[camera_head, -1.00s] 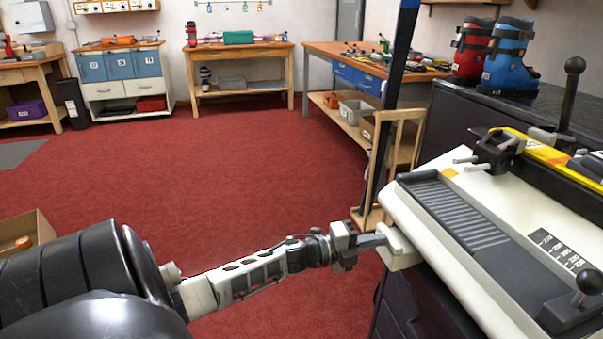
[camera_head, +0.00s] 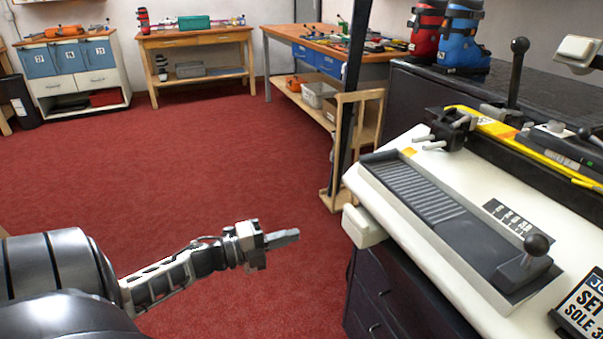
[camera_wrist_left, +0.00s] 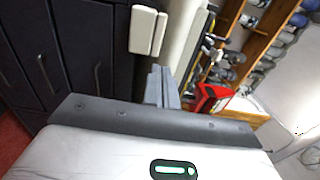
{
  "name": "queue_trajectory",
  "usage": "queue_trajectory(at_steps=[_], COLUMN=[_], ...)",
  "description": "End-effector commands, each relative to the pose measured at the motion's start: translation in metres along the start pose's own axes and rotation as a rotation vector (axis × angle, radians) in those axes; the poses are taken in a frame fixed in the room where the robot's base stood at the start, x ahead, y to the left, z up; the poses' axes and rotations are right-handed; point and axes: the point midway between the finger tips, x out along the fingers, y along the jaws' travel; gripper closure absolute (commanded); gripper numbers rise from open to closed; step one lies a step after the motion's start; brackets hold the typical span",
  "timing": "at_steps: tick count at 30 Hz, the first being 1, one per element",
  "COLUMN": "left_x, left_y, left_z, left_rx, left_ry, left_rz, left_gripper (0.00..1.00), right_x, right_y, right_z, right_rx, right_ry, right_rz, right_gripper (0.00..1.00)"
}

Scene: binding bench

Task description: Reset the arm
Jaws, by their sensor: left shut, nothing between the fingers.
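My left arm comes in from the lower left in the head view. Its gripper (camera_head: 283,238) is shut and empty over the red carpet, to the left of the white-topped bench (camera_head: 407,290) and apart from it. The shut fingers also show in the left wrist view (camera_wrist_left: 162,88), pointing past the dark drawer front (camera_wrist_left: 65,50). A white block (camera_head: 363,226) sticks out from the bench's near left edge; it also shows in the left wrist view (camera_wrist_left: 148,30). My right gripper is not in view.
On the bench are a grey ridged plate (camera_head: 420,190), a black-knobbed lever (camera_head: 537,245) and a yellow bar (camera_head: 530,143). Red (camera_head: 427,28) and blue (camera_head: 462,35) ski boots stand behind. A wooden frame (camera_head: 350,150) stands left of the bench. Open carpet (camera_head: 190,170) lies left.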

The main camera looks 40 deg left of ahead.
Motion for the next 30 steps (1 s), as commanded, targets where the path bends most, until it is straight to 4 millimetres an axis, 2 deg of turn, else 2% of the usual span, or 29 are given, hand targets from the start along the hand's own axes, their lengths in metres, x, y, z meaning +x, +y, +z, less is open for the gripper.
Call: queue_trajectory(at_steps=[8, 11, 14, 17, 18, 21, 24, 27, 30], left_x=[-0.002, 0.002, 0.009, 0.015, 0.016, 0.014, 0.011, 0.008, 0.006], left_y=[0.0, -0.002, -0.003, -0.007, -0.01, -0.019, -0.032, -0.042, -0.047], left_z=[-0.002, -0.016, -0.053, -0.112, -0.138, -0.202, -0.252, -0.284, -0.3], left_rx=[-0.006, -0.09, -0.316, -0.667, -0.82, -1.172, -1.429, -1.586, -1.662], left_ry=[-0.001, -0.033, -0.119, -0.246, -0.3, -0.418, -0.497, -0.543, -0.564], left_rz=[0.0, 0.004, 0.023, 0.066, 0.093, 0.175, 0.253, 0.311, 0.344], left_gripper=[1.0, 1.0, 1.0, 1.0, 1.0, 1.0, 1.0, 1.0, 1.0], right_x=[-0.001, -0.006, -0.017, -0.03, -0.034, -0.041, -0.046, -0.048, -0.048], right_y=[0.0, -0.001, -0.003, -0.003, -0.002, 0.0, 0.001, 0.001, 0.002], right_z=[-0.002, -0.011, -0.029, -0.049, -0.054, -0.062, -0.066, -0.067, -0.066], right_rx=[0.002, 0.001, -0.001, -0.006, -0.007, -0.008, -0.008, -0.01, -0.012], right_ry=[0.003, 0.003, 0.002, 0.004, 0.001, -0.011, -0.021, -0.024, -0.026], right_rz=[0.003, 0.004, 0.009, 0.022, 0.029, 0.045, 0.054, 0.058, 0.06], right_gripper=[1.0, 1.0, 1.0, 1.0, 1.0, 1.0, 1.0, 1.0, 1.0])
